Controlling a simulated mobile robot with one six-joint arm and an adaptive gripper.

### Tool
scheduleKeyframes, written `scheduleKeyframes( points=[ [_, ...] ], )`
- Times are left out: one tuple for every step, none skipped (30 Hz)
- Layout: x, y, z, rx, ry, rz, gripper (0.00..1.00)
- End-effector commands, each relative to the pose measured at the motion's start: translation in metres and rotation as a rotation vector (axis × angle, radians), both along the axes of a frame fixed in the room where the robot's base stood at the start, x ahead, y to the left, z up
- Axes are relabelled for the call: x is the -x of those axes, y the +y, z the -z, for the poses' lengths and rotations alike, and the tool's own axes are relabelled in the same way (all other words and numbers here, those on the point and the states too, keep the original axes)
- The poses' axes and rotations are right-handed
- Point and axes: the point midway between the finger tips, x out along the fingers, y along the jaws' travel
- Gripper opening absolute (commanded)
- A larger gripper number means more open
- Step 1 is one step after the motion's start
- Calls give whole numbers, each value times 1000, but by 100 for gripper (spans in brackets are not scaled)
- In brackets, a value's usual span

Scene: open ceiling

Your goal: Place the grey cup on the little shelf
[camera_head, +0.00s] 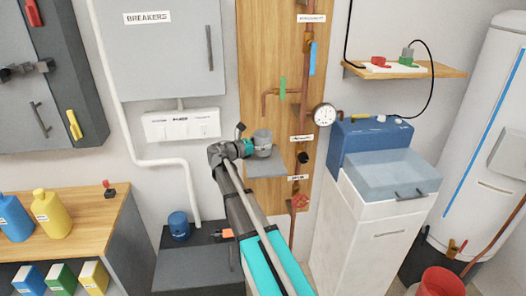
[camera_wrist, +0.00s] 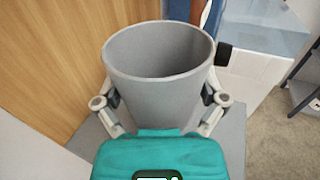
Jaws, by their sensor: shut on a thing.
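The grey cup (camera_head: 263,140) is upright at the end of my arm, in front of the wooden panel. In the wrist view the open-topped, empty cup (camera_wrist: 160,85) stands between my two fingers. My gripper (camera_head: 250,147) is shut on the cup, one finger pressing each side, as the wrist view of the gripper (camera_wrist: 162,95) shows. The little grey shelf (camera_head: 268,168) is directly below the cup; part of it shows in the wrist view (camera_wrist: 232,140). The cup's base is hidden, so I cannot tell whether it touches the shelf.
Copper pipes with a round gauge (camera_head: 324,114) and a red valve wheel (camera_head: 298,202) run right of the shelf. A wooden wall shelf (camera_head: 440,70) holds small items. A white socket strip (camera_head: 182,124) is left.

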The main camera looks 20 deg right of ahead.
Motion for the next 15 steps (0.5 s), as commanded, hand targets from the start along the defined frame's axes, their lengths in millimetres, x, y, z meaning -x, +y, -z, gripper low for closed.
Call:
scheduleKeyframes(
  points=[
    [1,0,9,0,0,0,51],
    [1,0,12,0,0,0,51],
    [1,0,15,0,0,0,51],
    [1,0,17,0,0,0,51],
    [1,0,20,0,0,0,51],
    [1,0,22,0,0,0,51],
    [1,0,24,0,0,0,51],
    [1,0,25,0,0,0,51],
    [1,0,27,0,0,0,51],
    [1,0,28,0,0,0,51],
    [1,0,28,0,0,1,51],
    [1,0,28,0,0,1,51],
    [1,-1,28,0,0,1,51],
    [1,-1,28,0,0,1,51],
    [1,-1,28,0,0,1,51]
  ],
)
